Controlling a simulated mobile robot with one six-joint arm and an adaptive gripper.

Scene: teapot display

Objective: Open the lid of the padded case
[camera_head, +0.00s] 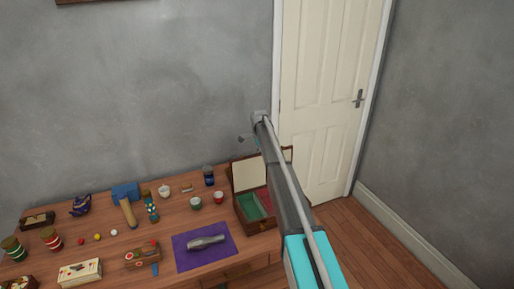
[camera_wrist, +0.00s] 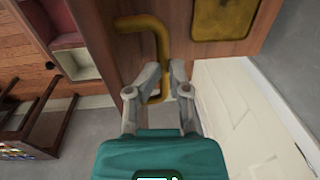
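The padded case (camera_head: 241,209) stands at the right end of the table in the head view. Its lid (camera_head: 248,172) is raised, showing a cream lining; green and red padding shows inside. The wrist view shows a wooden panel (camera_wrist: 190,55) with a brass handle (camera_wrist: 151,28) and a brass plate; I cannot tell whether it is the lid's outer face. My gripper (camera_wrist: 165,68) has its fingers close around the handle's lower part, seemingly shut on it.
A purple mat (camera_head: 190,258) with a grey object lies left of the case. A white door (camera_head: 325,90) and grey walls are behind; floor is bare at the right.

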